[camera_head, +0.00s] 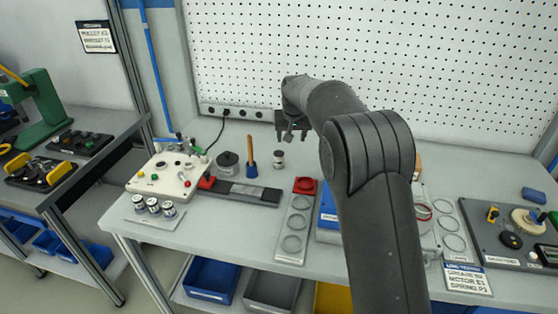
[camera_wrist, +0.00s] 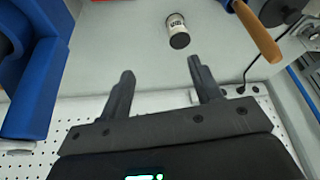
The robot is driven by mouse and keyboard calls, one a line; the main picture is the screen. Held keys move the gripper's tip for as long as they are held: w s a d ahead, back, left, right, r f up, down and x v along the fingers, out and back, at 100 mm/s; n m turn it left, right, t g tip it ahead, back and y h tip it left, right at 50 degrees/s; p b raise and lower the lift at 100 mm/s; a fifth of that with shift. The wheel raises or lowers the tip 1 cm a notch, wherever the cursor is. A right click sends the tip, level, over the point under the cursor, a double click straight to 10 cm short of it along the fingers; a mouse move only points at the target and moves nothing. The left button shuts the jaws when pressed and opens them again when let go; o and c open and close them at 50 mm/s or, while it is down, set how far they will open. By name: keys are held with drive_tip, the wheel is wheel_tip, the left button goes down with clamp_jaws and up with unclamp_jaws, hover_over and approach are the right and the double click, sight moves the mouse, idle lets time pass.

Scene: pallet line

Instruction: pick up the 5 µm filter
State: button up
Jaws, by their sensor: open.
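A small filter-like canister (camera_head: 278,159), pale with dark ends, stands alone near the back of the grey table. In the wrist view a canister (camera_wrist: 176,30) with a white label and dark end lies beyond my fingertips, apart from them; its print is too small to read. Several similar canisters (camera_head: 153,206) stand on a pale plate at the table's front left. I cannot tell which one is the 5 µm filter. My gripper (camera_head: 291,136) hangs above and behind the lone canister. In the wrist view my gripper (camera_wrist: 160,68) is open and empty.
A wooden-handled tool (camera_head: 251,150) stands left of the lone canister, beside a dark round part (camera_head: 228,161). A white control box (camera_head: 167,175) is farther left. The pegboard (camera_head: 370,60) rises close behind my gripper.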

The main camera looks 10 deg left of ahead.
approach(279, 154)
drive_tip(key=f, duration=0.1)
drive_tip(key=x, duration=1)
drive_tip(key=shift+w+f, duration=0.2)
drive_tip(key=shift+f, duration=0.1)
drive_tip(key=shift+c, duration=0.6)
drive_tip(key=c, duration=0.9)
